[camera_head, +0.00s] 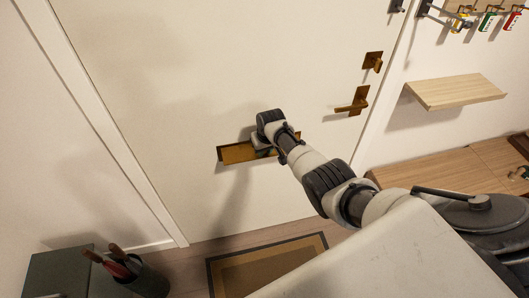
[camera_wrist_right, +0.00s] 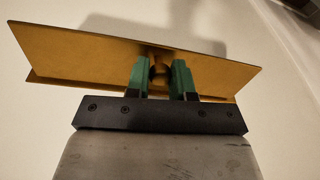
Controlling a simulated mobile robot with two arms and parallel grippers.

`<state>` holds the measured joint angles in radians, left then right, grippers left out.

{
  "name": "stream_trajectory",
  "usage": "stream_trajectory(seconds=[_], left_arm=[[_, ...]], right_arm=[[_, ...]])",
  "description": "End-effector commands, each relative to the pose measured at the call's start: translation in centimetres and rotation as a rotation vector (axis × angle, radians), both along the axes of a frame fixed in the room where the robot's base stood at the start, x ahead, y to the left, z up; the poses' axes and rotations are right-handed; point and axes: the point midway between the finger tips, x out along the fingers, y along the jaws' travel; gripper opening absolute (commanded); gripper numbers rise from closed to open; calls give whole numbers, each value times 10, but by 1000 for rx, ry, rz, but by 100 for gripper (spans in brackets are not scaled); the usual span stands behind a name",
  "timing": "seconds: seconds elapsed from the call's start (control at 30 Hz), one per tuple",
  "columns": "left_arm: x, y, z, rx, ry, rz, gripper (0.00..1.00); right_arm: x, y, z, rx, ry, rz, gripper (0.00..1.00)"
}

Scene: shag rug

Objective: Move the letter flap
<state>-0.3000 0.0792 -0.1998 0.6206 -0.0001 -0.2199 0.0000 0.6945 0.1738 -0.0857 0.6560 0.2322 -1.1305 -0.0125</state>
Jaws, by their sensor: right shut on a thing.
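The brass letter flap (camera_head: 236,153) is on the white door, low and left of the door handle. In the right wrist view the flap (camera_wrist_right: 85,55) spans most of the frame as a wide golden plate, with a second golden edge below it. My right gripper (camera_wrist_right: 160,72) has its green fingers on either side of a small round knob (camera_wrist_right: 158,70) at the flap's middle and is shut on it. In the head view my right gripper (camera_head: 262,143) covers the middle of the flap. My left gripper is not in view.
A brass door handle (camera_head: 352,104) and a lock plate (camera_head: 373,61) sit on the door to the upper right. A doormat (camera_head: 268,268) lies below. A wooden shelf (camera_head: 455,91) and bench (camera_head: 440,172) stand right. A dark container (camera_head: 148,283) with umbrellas stands lower left.

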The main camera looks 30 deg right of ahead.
Motion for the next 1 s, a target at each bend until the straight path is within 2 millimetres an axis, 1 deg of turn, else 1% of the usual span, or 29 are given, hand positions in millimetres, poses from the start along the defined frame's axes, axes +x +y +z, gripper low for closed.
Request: stream_trajectory(seconds=[0.03,0.1,0.33,0.8,0.83,0.9,1.0], left_arm=[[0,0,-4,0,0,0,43],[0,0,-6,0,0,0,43],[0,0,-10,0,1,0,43],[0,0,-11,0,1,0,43],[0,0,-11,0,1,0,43],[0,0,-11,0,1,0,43],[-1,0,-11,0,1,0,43]], right_arm=[[1,0,0,7,23,-1,0],[2,0,2,15,52,-1,0],[3,-1,6,29,111,-1,0],[3,-1,6,32,123,0,0],[3,-1,6,32,123,-1,24],[3,-1,6,32,123,-1,35],[3,-1,7,32,123,-1,48]])
